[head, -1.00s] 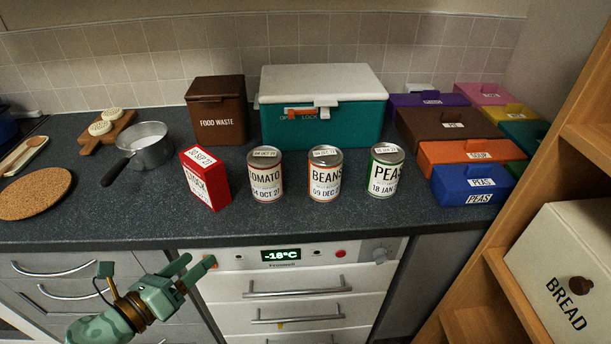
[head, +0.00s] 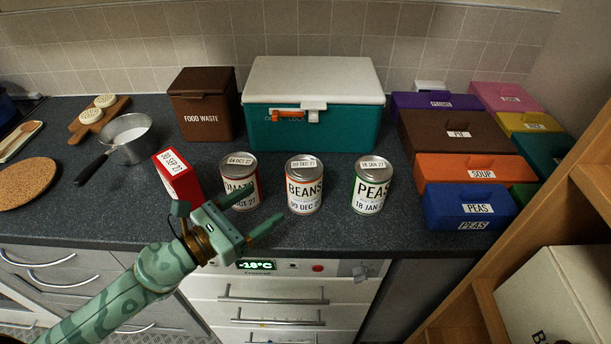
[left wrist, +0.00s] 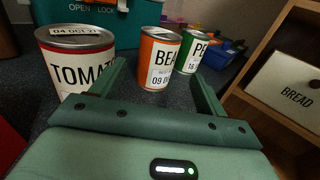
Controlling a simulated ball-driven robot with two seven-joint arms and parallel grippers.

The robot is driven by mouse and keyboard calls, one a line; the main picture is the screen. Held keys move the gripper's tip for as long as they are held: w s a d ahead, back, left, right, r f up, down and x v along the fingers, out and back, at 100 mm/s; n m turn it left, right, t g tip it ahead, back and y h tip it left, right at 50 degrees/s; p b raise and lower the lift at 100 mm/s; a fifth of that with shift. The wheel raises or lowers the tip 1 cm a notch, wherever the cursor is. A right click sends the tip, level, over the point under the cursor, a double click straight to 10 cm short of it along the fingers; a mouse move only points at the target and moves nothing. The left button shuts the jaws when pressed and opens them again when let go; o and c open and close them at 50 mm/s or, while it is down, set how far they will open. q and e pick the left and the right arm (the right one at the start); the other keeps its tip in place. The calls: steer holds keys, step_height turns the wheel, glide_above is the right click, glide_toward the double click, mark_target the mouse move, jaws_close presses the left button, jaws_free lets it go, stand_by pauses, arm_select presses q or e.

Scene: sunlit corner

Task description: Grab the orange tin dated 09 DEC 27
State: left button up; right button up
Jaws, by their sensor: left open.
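The orange beans tin (head: 305,188) stands upright on the counter, labelled BEANS and 09 DEC 27. It also shows in the left wrist view (left wrist: 156,57), past my fingers. The tomato tin (head: 239,183), dated 04 OCT 27, stands to its left; it shows large at the left of the wrist view (left wrist: 77,64). The green peas tin (head: 371,186), dated 18 JAN, stands to its right. My left gripper (head: 258,214) is open and empty, in front of the tomato tin and to the left of the beans tin. My right gripper is out of view.
A red box (head: 177,175) stands left of the tins. A teal cool box (head: 314,125) and brown food waste bin (head: 204,108) stand behind. Coloured boxes, including a blue peas one (head: 468,207), fill the right. A wooden shelf (head: 560,215) rises at the right edge.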

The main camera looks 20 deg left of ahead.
mark_target(290, 185)
arm_select(q)
steer(key=p+x, duration=0.1)
steer(key=x, duration=0.4)
steer(key=shift+w+d+r, duration=0.1)
steer(key=shift+w, duration=0.05)
steer(key=shift+w+d, duration=0.25)
steer(key=shift+w, duration=0.2)
steer(key=x, duration=0.3)
steer(key=p+x, duration=0.1)
steer(key=shift+w+d+f, duration=0.15)
steer(key=shift+w+f, duration=0.15)
steer(key=shift+f, duration=0.05)
steer(key=c, duration=0.7)
steer(key=shift+c, duration=1.3)
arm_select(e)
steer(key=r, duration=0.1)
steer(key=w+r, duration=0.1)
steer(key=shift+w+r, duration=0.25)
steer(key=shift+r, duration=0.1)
arm_select(q)
steer(key=shift+r, duration=0.15)
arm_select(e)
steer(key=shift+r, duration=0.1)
